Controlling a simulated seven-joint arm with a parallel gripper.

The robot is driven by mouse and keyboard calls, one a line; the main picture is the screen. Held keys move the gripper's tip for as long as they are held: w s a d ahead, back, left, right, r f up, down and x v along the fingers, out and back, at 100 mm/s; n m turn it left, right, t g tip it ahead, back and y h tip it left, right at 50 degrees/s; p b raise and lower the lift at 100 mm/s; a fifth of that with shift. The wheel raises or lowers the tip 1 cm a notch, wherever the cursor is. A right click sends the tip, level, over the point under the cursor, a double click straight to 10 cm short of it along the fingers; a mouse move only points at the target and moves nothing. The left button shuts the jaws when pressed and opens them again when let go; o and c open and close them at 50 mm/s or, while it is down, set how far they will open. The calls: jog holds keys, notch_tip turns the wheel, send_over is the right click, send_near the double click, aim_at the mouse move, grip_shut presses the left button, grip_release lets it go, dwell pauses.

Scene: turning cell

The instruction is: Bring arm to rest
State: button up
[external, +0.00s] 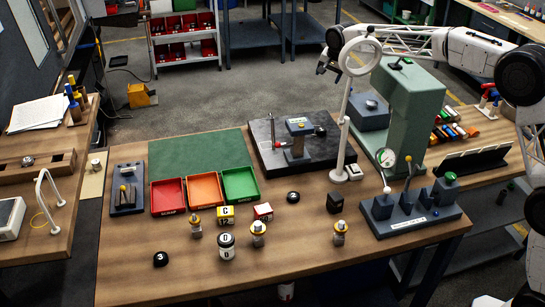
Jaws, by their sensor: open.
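My arm enters from the right edge and reaches left across the top of the external view. My gripper (323,69) is at its far left end, above and beyond the back edge of the wooden bench (210,273). It is open, and I see nothing between its fingers, though they are small and dark here. The white ring of a magnifier lamp (346,107) stands in front of the arm, just right of my gripper, and overlaps the wrist in the picture. I cannot tell whether they are apart in depth.
A green press (417,115) stands tall under my forearm. A dark plate (262,150) with a small fixture lies below my gripper. Red, orange and green trays (240,185) and several small parts are on the bench. Open floor (240,95) lies behind it.

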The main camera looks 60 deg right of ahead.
jog(key=s+a+r+n+t+h, duration=0.15)
jog(key=s+a+r+t, duration=0.35)
jog(key=r, duration=0.9)
jog(key=s+a+r+n+h, duration=0.1)
jog(key=s+a+r+n, duration=0.2)
jog(key=s+r, duration=0.8)
jog(key=s+a+r+n+t+h, duration=0.1)
jog(key=s+a+r+n+t, duration=0.15)
jog(key=r, duration=1.55)
jog(key=s+a+f+n+g+y, duration=0.2)
jog(key=s+a+f+n, duration=0.1)
jog(key=s+a+f, duration=0.85)
jog(key=s+a+f+n+g+y, duration=0.1)
jog(key=s+a+f+n+g, duration=0.1)
jog(key=s+a+f, duration=0.95)
jog(key=s+a+f+n+g+y, duration=0.1)
jog(key=s+a+f+n+g, duration=0.1)
jog(key=s+f, duration=0.8)
jog(key=s+a+f+n+g+y, duration=0.1)
jog(key=s+a+f+n+g, duration=0.1)
jog(key=s+f, duration=0.8)
notch_tip(320, 180, down, 9)
jog(key=shift+s+a+r, duration=0.15)
jog(key=shift+s+a, duration=0.25)
jog(key=shift+a, duration=0.45)
jog(key=shift+w+g, duration=0.1)
jog(key=shift+g, duration=0.15)
jog(key=shift+c, duration=0.4)
